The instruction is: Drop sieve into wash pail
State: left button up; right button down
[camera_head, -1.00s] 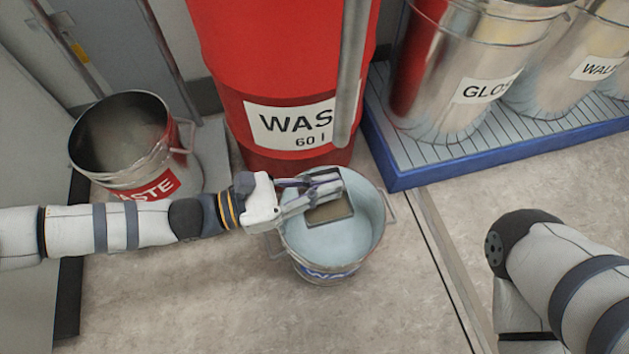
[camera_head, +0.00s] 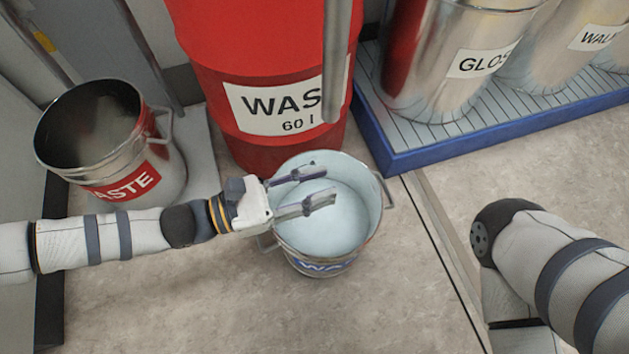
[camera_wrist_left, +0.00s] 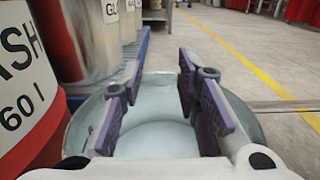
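The wash pail (camera_head: 376,218) stands on the floor in front of the red drum, with pale bluish liquid inside and a blue-lettered label low on its front. My left gripper (camera_head: 318,187) is over the pail's opening, its two fingers spread apart with nothing between them. In the left wrist view the open fingers (camera_wrist_left: 157,92) are above the pail (camera_wrist_left: 250,118), and pale liquid shows between them. I do not see the sieve in either view now; the liquid or the gripper may hide it. My right gripper is out of view; only part of that arm shows at the right.
A red 60 l drum (camera_head: 262,60) stands right behind the pail. A metal waste bucket (camera_head: 135,182) is at the left. Labelled metal cans (camera_head: 440,75) stand on a blue-edged grated platform (camera_head: 465,148) at the back right. Bare floor lies in front.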

pick_arm(q)
jog(key=v, duration=1.2)
